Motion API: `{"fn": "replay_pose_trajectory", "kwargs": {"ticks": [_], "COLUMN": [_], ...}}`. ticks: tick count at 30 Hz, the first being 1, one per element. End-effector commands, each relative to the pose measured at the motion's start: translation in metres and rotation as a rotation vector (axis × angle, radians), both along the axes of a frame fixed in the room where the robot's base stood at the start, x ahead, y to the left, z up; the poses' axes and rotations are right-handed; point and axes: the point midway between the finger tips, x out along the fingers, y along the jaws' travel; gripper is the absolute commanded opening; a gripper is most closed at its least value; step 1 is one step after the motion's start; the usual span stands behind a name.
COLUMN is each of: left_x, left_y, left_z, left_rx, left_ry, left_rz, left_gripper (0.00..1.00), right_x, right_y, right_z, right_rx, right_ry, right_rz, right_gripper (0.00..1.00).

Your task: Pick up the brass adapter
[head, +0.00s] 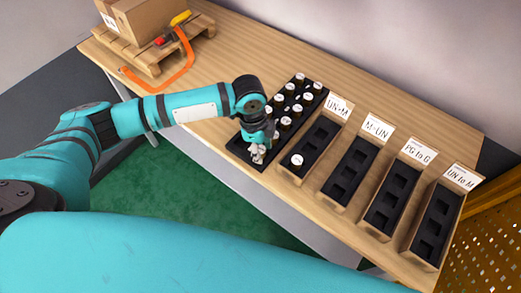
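Several small dark round pieces with white tops and brass-coloured sides stand in a black tray (240,147) on the wooden table; one of them (307,84) is near its far end. Which one is the brass adapter I cannot tell. My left gripper (258,158) points down at the near end of this tray. It is small and partly hidden by its own wrist, so I cannot tell whether it holds anything. A similar white-topped piece (297,160) sits in the near slot of the box labelled UN-M (338,106). My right gripper is out of view.
Three more labelled boxes with black inserts, M-UN (378,128), PG to G (418,151) and UN to M (461,177), stand to the right with empty slots. A pallet (150,55) with a carton (140,18) and an orange strap (180,75) is at the back left.

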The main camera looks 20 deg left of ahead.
Motion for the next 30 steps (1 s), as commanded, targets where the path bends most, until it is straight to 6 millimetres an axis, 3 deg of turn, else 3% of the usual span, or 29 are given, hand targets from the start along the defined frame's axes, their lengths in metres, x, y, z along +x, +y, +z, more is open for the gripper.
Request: {"fn": "replay_pose_trajectory", "kwargs": {"ticks": [4, 12, 23, 30], "left_x": [0.0, 0.0, 0.0, 0.001], "left_y": [0.0, 0.0, 0.0, 0.0], "left_z": [0.0, 0.0, 0.003, 0.025], "left_rx": [0.0, 0.0, -0.001, -0.002], "left_ry": [0.0, 0.001, 0.0, -0.003], "left_rz": [0.0, 0.001, 0.001, 0.0], "left_gripper": [0.36, 0.01, 0.0, 0.0], "right_x": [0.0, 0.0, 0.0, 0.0], "right_y": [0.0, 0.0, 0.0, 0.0], "right_z": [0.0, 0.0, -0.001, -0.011], "right_rx": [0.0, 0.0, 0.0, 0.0], "right_ry": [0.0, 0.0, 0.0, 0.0], "right_rz": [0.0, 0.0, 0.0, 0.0], "right_gripper": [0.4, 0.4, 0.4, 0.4]}}
